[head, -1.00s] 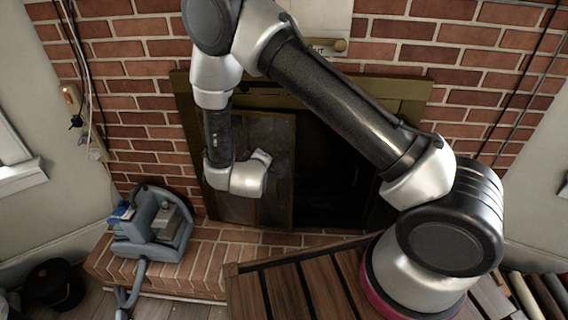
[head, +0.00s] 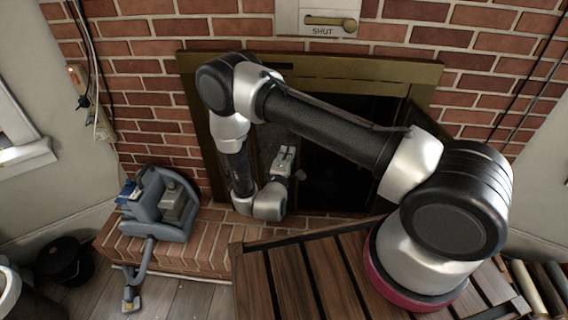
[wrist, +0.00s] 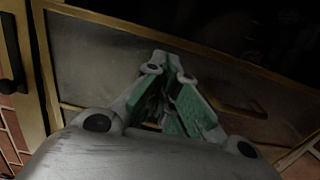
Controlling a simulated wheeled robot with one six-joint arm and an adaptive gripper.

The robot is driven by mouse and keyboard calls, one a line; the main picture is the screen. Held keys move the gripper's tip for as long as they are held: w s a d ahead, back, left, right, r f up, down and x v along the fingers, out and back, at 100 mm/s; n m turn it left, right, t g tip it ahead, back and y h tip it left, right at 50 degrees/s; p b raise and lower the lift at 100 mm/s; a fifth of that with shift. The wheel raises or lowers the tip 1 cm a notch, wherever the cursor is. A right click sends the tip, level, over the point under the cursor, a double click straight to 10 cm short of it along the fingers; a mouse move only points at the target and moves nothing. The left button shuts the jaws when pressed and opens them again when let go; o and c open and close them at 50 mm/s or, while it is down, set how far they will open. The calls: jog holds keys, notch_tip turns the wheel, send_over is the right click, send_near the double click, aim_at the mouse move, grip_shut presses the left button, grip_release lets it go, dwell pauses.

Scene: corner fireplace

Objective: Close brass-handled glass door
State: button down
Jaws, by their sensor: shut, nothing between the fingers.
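The fireplace has a brass-coloured frame (head: 310,68) in the head view. A brass-framed glass door (head: 266,142) is on its left side, mostly hidden behind my arm. The dark space right of it makes its exact angle hard to tell. In the wrist view, a smoky glass panel (wrist: 95,65) with a brass edge lies behind my gripper. A dim brass-toned handle (wrist: 240,104) shows to the right of the fingers. My gripper (head: 284,158) is shut and empty in front of the door. Its green-padded fingertips (wrist: 166,66) point toward the glass; contact cannot be told.
A brick hearth (head: 205,245) runs below the fireplace, with a grey-blue machine (head: 160,205) and hose at its left. A slatted wooden surface (head: 290,280) is in front. A plate marked SHUT with a brass lever (head: 330,22) is above. A black handle (wrist: 12,90) shows at left.

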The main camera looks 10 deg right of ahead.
aim_at(290, 145)
jog(key=shift+x, duration=2.2)
jog(key=x, duration=0.4)
jog(key=shift+w+d+r, duration=0.1)
jog(key=shift+w+r, duration=0.05)
